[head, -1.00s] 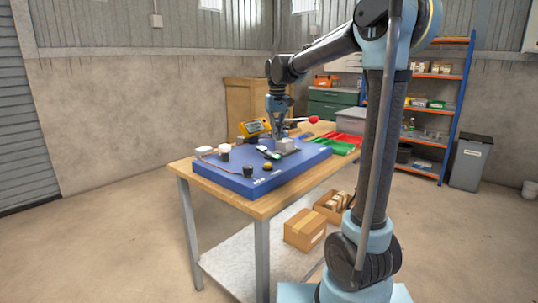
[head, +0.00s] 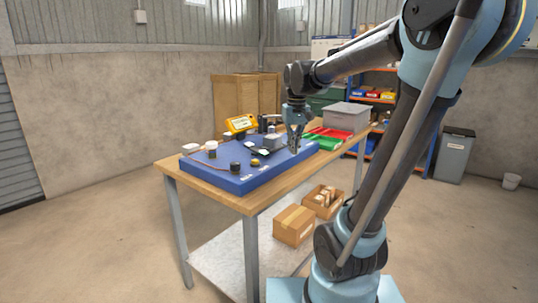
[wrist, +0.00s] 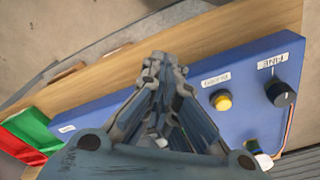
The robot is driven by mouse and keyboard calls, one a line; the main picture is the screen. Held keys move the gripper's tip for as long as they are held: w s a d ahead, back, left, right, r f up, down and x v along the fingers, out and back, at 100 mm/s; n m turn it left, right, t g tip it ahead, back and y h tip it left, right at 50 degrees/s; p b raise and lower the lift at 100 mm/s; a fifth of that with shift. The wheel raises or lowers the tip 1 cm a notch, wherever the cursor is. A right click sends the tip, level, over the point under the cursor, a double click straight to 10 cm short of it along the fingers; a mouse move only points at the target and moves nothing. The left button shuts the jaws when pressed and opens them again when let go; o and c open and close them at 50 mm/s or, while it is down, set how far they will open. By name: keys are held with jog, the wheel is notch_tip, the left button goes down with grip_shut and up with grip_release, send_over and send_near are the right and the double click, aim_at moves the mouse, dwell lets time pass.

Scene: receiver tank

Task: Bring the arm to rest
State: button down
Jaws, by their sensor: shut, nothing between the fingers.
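My gripper (head: 295,143) hangs from my raised arm near the right end of the blue panel (head: 222,184), fingers pointing down. In the wrist view my gripper (wrist: 163,65) has its fingers drawn together with nothing held between them. The blue panel (wrist: 105,113) lies below them. The fingers appear to be above the panel; the exact gap cannot be told. A yellow button (wrist: 222,101) and a black knob (wrist: 282,94) show to the right of the fingers.
The panel lies on a wooden table (head: 250,203). A yellow meter (head: 240,123) stands behind it. Red (head: 330,133) and green (head: 322,146) trays and a grey bin (head: 346,117) are to the right. Cardboard boxes (head: 293,225) sit on the lower shelf. Open floor lies left.

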jog(key=s+d+f+m, duration=0.1)
jog(key=s+d+f, duration=0.2)
jog(key=s+f, duration=0.3)
jog(key=s+d+f+m+t, duration=0.1)
jog(key=s+d+f, duration=0.2)
jog(key=s+f, duration=0.3)
jog(key=s+d+f, duration=0.4)
jog(key=s+f, duration=0.1)
jog(key=s, duration=0.3)
jog(key=shift+s+f+m, duration=0.15)
jog(key=shift+f+m, duration=0.25)
